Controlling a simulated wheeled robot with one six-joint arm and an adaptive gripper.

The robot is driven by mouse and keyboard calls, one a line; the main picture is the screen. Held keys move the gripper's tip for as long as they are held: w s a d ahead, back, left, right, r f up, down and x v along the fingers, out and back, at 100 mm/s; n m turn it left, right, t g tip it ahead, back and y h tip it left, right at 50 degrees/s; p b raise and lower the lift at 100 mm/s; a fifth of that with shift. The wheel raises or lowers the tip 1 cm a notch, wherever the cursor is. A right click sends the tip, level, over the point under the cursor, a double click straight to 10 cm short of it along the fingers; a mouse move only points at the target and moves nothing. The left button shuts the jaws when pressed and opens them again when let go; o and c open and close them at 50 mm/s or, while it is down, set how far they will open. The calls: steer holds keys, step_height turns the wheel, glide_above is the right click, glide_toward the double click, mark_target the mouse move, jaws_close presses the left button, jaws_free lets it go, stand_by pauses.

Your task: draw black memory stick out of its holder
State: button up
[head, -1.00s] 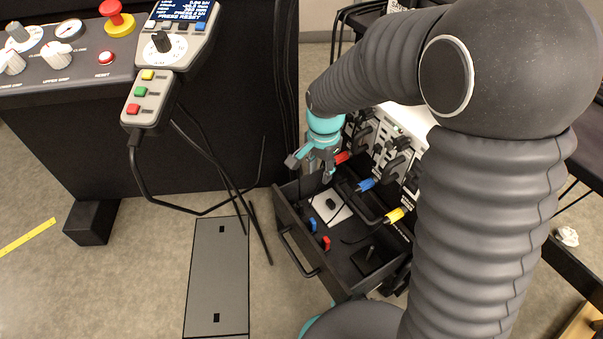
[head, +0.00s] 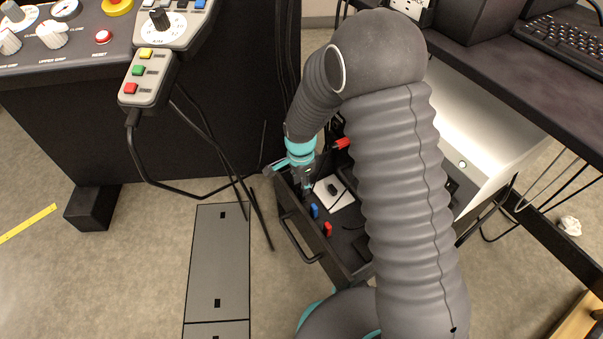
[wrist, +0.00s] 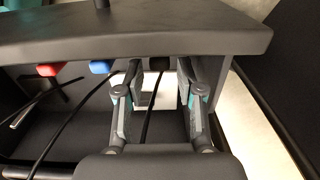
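The black memory stick (wrist: 159,64) shows in the wrist view as a small dark block under the drawer's front edge, between my fingers. My gripper (wrist: 161,78) is open, with one finger on each side of the stick and visible gaps between. In the head view my gripper (head: 306,186) reaches down into the open drawer and hides the black stick. A blue stick (head: 314,211) and a red stick (head: 327,229) stand in a row beside it; both show in the wrist view, the blue (wrist: 101,66) nearer my fingers. The holder itself is not clearly visible.
The open drawer (head: 300,238) has a front wall close to my gripper. Inside lie a white sheet (head: 343,198) with a dark object on it, and black cables. A hanging control pendant (head: 146,80) and its cables are to the left.

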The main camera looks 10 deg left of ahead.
steer(key=shift+f, duration=2.9)
jaws_close()
